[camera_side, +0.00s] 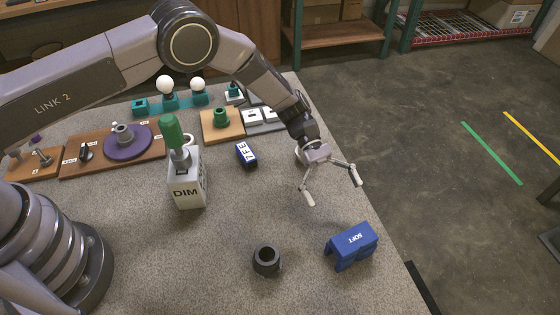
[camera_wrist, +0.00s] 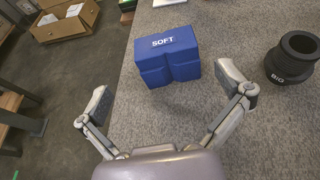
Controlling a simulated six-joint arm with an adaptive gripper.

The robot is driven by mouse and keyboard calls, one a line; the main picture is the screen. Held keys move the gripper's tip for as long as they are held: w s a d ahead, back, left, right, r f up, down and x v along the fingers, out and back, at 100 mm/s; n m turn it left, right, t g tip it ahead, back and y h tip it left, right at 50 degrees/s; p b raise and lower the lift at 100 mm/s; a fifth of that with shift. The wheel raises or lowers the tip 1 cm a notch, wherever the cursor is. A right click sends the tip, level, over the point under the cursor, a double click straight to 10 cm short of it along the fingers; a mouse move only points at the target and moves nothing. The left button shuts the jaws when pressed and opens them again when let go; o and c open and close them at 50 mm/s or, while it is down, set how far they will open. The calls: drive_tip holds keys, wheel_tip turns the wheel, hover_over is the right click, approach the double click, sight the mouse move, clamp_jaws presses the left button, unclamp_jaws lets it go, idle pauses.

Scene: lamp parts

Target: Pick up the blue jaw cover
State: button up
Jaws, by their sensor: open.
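The blue jaw cover (camera_side: 351,246), labelled SOFT, stands on the grey table near its right edge in the side view. In the wrist view the blue jaw cover (camera_wrist: 166,58) lies just ahead of the fingers, with its label readable. My gripper (camera_side: 333,192) is open and empty above the table, behind and a little left of the cover in the side view. In the wrist view my gripper (camera_wrist: 166,98) has its two fingers spread wide, and the cover lies beyond them, apart from both.
A black ring-shaped part (camera_side: 266,261), marked BIG in the wrist view (camera_wrist: 293,58), stands left of the cover. The table's right edge is close.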

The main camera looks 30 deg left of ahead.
sight(355, 238)
drive_tip(key=x, duration=0.8)
drive_tip(key=shift+s+d+f, duration=0.1)
drive_tip(key=shift+s+f, duration=0.1)
drive_tip(key=shift+s, duration=0.25)
drive_tip(key=c, duration=1.3)
drive_tip(key=shift+o, duration=0.2)
drive_tip(key=shift+r, duration=0.1)
